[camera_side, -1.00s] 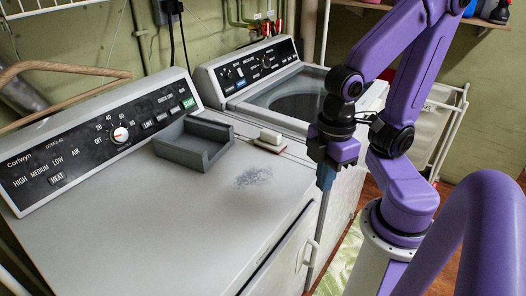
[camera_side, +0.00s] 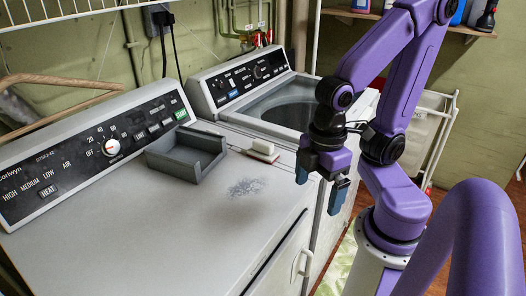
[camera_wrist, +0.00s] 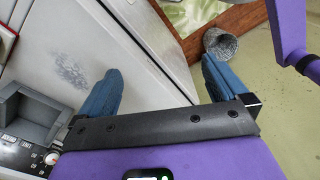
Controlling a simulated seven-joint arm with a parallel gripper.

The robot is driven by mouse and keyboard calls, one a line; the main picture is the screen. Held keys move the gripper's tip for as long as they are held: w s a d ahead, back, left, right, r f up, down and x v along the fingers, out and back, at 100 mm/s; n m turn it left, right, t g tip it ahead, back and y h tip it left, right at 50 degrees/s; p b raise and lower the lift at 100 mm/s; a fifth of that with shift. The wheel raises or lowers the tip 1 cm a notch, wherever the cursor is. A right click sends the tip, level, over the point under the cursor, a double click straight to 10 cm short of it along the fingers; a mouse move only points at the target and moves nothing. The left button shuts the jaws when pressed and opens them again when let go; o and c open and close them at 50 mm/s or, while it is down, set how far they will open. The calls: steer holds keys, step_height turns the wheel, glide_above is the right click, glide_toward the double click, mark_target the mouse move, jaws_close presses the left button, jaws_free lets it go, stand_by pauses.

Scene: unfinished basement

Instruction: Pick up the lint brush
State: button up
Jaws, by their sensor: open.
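The lint brush (camera_side: 262,150) appears as a small white block with a red underside. It lies on top of the dryer, right of the grey tray, near the washer. Part of it shows at the upper left edge of the wrist view (camera_wrist: 6,42). My gripper (camera_side: 320,184) is open and empty, its blue fingers spread apart. It hangs to the right of the brush, near the dryer's front edge, not touching it.
A grey open tray (camera_side: 172,170) sits on the dryer (camera_side: 130,235) before its control panel. A patch of grey lint (camera_side: 246,187) lies on the dryer top, front of the brush. The washer (camera_side: 232,113) stands behind. In the wrist view a grey duct-like cylinder (camera_wrist: 222,43) is on the floor.

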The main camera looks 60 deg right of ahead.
steer(key=w+d+r+n, duration=0.1)
steer(key=w+d+r, duration=0.15)
steer(key=w, duration=0.45)
steer(key=w+d+r+n+h, duration=0.15)
steer(key=w+d, duration=0.25)
steer(key=w, duration=0.4)
steer(key=w+d+r+n, duration=0.1)
steer(key=w+d+r, duration=0.15)
steer(key=w, duration=0.45)
steer(key=n, duration=0.2)
glide_above(263, 142)
step_height(263, 142, down, 11)
steer(key=shift+s+a, duration=0.15)
steer(key=shift+f, duration=2.8)
steer(key=c, duration=1)
